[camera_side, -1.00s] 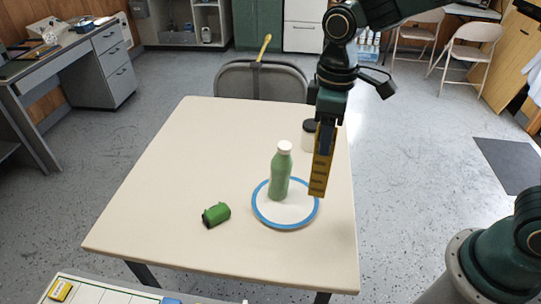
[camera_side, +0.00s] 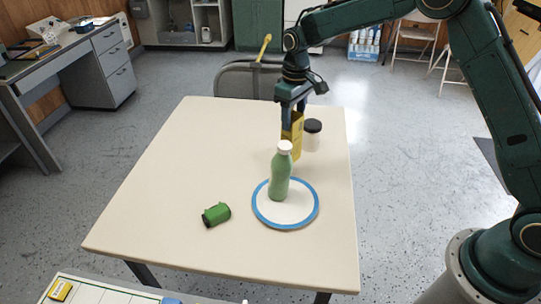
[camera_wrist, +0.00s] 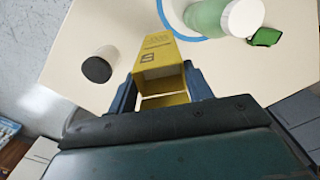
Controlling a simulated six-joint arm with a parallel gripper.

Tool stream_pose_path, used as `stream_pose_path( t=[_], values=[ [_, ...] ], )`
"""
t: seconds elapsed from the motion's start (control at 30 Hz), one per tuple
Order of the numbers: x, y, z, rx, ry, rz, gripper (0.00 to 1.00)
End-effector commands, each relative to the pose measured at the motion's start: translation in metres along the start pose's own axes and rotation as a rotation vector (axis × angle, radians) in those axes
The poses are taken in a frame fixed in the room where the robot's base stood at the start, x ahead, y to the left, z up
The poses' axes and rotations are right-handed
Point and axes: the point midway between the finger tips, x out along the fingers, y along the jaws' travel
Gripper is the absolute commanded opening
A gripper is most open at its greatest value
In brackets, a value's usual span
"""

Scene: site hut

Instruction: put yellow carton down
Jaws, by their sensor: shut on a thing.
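The yellow carton (camera_side: 296,145) is upright in my gripper (camera_side: 292,110), above the far right part of the table, behind the green bottle. Its lower end is partly hidden by the bottle, and I cannot tell whether it touches the table. In the wrist view the carton (camera_wrist: 160,62) sits between the blue fingers of my gripper (camera_wrist: 163,88), which is shut on its sides. The end facing the wrist camera looks open.
A green bottle (camera_side: 280,178) with a white cap stands on a blue-rimmed white plate (camera_side: 286,225). A black-lidded jar (camera_side: 312,142) stands just right of the carton. A small green object (camera_side: 216,214) lies at front left. The table's left side (camera_side: 175,175) is clear.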

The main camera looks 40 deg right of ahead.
Motion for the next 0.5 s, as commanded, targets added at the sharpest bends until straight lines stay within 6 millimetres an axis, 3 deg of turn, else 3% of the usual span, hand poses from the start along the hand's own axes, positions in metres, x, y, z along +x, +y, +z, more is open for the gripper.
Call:
stream_pose_path(
  t=[0.5],
  values=[
    [-0.009,-0.026,-0.073,-0.244,0.002,0.0,0.05]
  ],
)
